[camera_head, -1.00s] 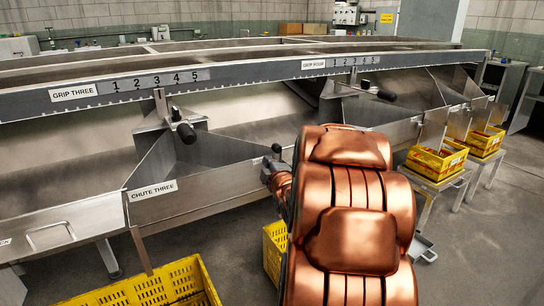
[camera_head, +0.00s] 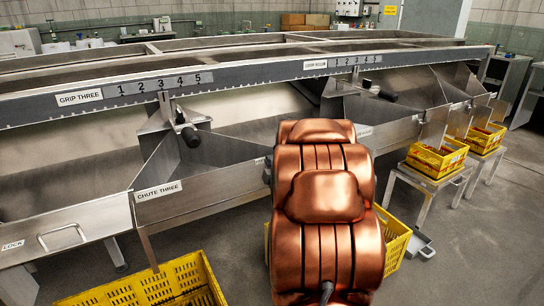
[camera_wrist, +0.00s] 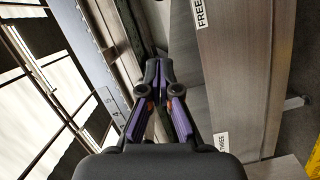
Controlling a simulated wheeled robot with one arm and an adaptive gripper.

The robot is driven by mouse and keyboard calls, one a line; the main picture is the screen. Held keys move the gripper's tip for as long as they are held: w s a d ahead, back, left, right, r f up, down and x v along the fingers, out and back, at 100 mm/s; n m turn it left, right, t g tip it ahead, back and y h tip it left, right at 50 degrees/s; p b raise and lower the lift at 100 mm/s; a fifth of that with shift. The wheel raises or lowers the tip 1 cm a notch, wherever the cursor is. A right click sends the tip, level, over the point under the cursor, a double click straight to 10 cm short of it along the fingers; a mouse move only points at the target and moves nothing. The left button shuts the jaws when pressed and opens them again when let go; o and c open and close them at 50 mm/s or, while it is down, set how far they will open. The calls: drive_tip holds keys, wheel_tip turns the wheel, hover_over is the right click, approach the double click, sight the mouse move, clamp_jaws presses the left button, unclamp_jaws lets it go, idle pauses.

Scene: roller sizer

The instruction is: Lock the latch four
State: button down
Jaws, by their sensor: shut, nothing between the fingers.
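I cannot make out a latch marked four in either view. In the wrist view my gripper (camera_wrist: 158,65) is shut and empty, its dark and purple fingers together beside a metal chute panel (camera_wrist: 240,75). A FREE label (camera_wrist: 201,13) shows at the top of that panel and a label ending in THREE (camera_wrist: 222,141) lower down. In the head view my copper arm hides the gripper and part of the chute right of the CHUTE THREE label (camera_head: 159,190). A LOCK label (camera_head: 12,245) sits at far left, beside a bar handle (camera_head: 62,236).
The long sizer rail (camera_head: 230,73) carries numbered scales. Black-knobbed levers stand under GRIP THREE (camera_head: 188,134) and the right-hand scale (camera_head: 380,92). Yellow crates stand at lower left (camera_head: 150,285), behind my arm (camera_head: 394,240) and on stands at right (camera_head: 435,160). Floor is open at lower right.

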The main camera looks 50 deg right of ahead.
drive_tip(key=w+d+f, duration=0.1)
drive_tip(key=w+d, duration=0.5)
drive_tip(key=d, duration=0.1)
drive_tip(key=shift+d+f, duration=0.25)
drive_tip(key=shift+d, duration=0.15)
drive_tip(key=shift+r+p, duration=0.1)
drive_tip(key=shift+p, duration=0.25)
idle(0.3)
